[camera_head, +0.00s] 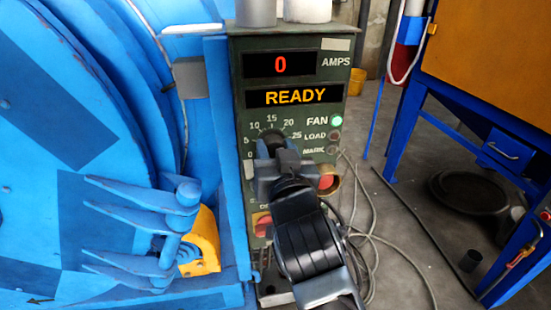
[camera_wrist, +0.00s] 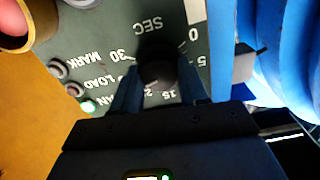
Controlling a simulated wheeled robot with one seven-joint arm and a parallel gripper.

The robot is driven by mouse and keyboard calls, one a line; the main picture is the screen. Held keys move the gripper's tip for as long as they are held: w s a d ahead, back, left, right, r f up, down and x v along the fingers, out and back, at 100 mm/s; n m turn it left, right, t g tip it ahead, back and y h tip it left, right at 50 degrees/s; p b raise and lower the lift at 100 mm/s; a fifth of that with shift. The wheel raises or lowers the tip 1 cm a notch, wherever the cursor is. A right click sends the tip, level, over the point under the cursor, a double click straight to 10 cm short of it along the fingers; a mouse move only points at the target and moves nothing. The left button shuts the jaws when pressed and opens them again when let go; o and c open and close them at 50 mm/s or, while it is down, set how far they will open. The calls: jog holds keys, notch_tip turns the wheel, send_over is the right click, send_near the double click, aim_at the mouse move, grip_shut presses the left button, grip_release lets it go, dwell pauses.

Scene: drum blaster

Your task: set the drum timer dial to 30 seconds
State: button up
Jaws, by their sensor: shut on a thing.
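The drum timer dial is a dark round knob (camera_wrist: 157,66) on the green control panel (camera_head: 239,100). In the head view the knob (camera_head: 271,136) shows just above my gripper, with scale marks from 5 to 25 around its upper side. My gripper (camera_head: 275,150) reaches it from the front. In the wrist view my gripper (camera_wrist: 158,88) has a blue finger on each side of the knob and is shut on it. The wrist view shows the scale upside down, with 0, 5, 15, 30 and SEC readable. The knob's pointer setting cannot be told.
The panel displays read 0 AMPS (camera_head: 281,64) and READY (camera_head: 295,96). The FAN light (camera_head: 337,120) glows green. A red button in a brass collar (camera_head: 328,181) sits close to the right of my gripper. The blue drum machine (camera_head: 60,130) stands at the left, and cables (camera_head: 375,235) lie on the floor.

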jog(key=shift+f+m+b, duration=0.2)
jog(key=shift+m+b, duration=1.65)
jog(key=shift+m, duration=2.45)
jog(key=o, duration=1)
jog(key=shift+r, duration=0.1)
jog(key=shift+o, duration=0.2)
jog(key=p+v, duration=0.1)
jog(key=v, duration=0.6)
jog(key=shift+s, duration=0.4)
